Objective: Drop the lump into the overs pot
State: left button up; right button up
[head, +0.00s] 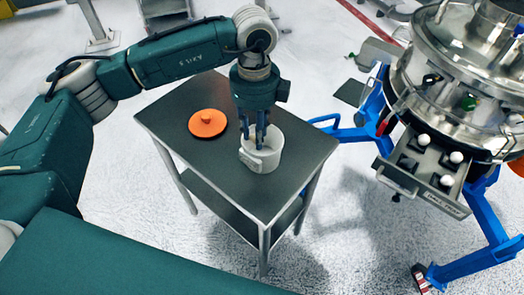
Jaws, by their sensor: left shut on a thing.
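The overs pot (271,158) is a pale grey, open round pot standing upright on the dark table, with a light raised piece on its near side. My left gripper (259,143) points straight down at the pot, with its fingertips at the mouth. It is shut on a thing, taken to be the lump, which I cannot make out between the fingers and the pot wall. An orange lid (207,123) with a small knob lies flat on the table left of the pot. My right gripper is not in view.
The small table (178,119) has free room around the lid and pot. A steel sifter (470,75) on blue legs stands at the right. Its compartment tray (428,170) holds white balls (456,157). White floor lies between them.

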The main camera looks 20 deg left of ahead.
pick_arm(q)
jog(key=o, duration=0.9)
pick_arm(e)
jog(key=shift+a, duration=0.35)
pick_arm(q)
jog(key=shift+r, duration=0.15)
notch_tip(320, 180, up, 12)
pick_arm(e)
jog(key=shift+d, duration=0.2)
pick_arm(q)
jog(key=shift+f, duration=0.25)
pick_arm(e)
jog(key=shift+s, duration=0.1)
